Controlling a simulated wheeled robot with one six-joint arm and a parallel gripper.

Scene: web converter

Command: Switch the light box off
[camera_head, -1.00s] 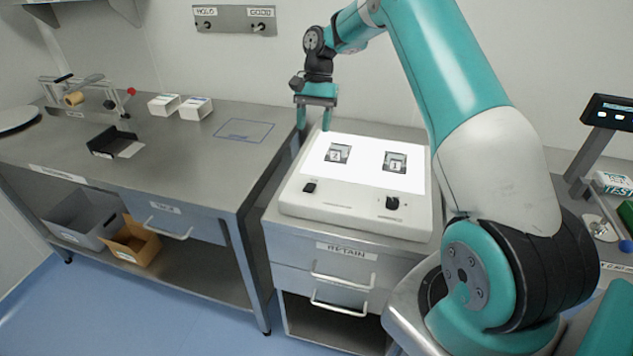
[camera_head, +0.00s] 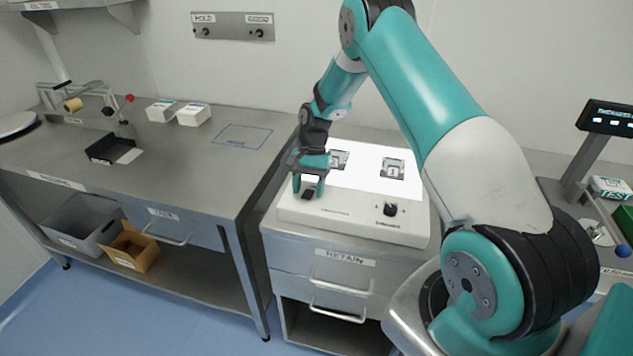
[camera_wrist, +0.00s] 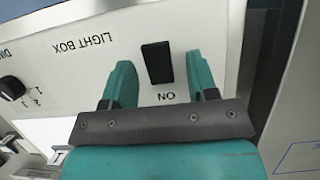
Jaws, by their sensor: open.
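The white light box (camera_head: 346,222) stands on the drawer unit, its top panel (camera_head: 368,169) glowing white. Its black rocker switch (camera_head: 308,194) is at the front left, below my gripper. My gripper (camera_head: 308,192) is open and points down over the switch. In the wrist view, the switch (camera_wrist: 157,63) lies between and just beyond the two teal fingertips (camera_wrist: 160,75), with "ON" printed beside it. I cannot tell whether the fingers touch the box. A black dimmer knob (camera_head: 389,209) is at the box's front right; it also shows in the wrist view (camera_wrist: 12,88).
Two small labelled squares lie on the glowing panel; the right one (camera_head: 393,169) shows clearly. A steel bench (camera_head: 180,165) with white boxes (camera_head: 193,115) is to the left. A scale-like display (camera_head: 608,117) stands at right. The RETAIN drawer (camera_head: 340,268) is below.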

